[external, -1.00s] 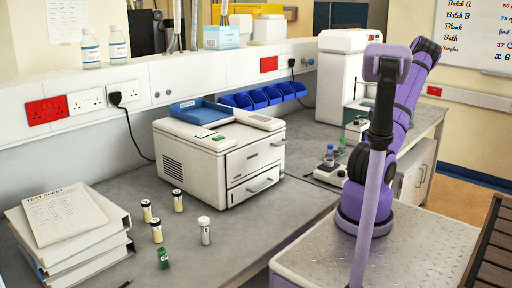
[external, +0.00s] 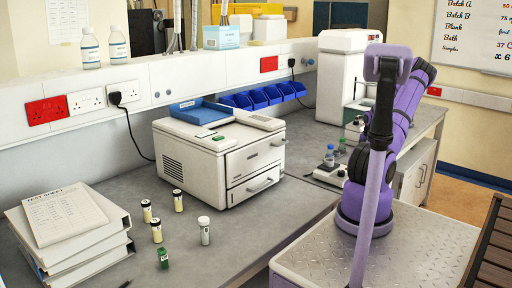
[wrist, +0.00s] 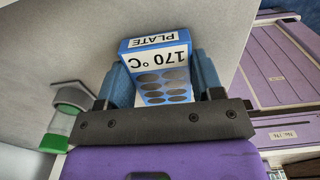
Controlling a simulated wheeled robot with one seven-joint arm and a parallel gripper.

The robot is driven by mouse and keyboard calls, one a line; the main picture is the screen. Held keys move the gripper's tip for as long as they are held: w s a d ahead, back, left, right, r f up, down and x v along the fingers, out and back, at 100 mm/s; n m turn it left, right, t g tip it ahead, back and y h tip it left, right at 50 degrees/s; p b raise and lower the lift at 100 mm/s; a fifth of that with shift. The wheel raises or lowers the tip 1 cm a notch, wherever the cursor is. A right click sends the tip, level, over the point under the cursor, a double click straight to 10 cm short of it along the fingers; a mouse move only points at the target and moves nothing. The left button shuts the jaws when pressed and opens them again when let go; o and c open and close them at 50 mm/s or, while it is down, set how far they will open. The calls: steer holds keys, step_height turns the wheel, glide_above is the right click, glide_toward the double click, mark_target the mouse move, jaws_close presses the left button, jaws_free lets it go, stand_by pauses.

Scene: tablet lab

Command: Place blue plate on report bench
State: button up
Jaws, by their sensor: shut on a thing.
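The blue plate (wrist: 158,72) is a blue block with a white label reading "170 °C PLATE" and a face of dark oval spots. In the wrist view my gripper (wrist: 163,88) has a finger on each side of it and is shut on it. The plate stands out beyond the dark gripper bar. In the external view my arm hides the gripper and the plate. A grey bench (external: 272,218) runs along the wall; I cannot tell which part is the report bench.
A white box unit with drawers (external: 225,158) stands mid-bench. Several small vials (external: 157,230) and a stack of binders (external: 75,250) stand left of it. A small stand with bottles (external: 330,165) is near my arm. A green and clear object (wrist: 62,125) lies left in the wrist view.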

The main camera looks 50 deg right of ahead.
steer(key=o, duration=0.9)
steer(key=shift+f, duration=0.1)
step_height(320, 180, up, 12)
steer(key=shift+r, duration=0.2)
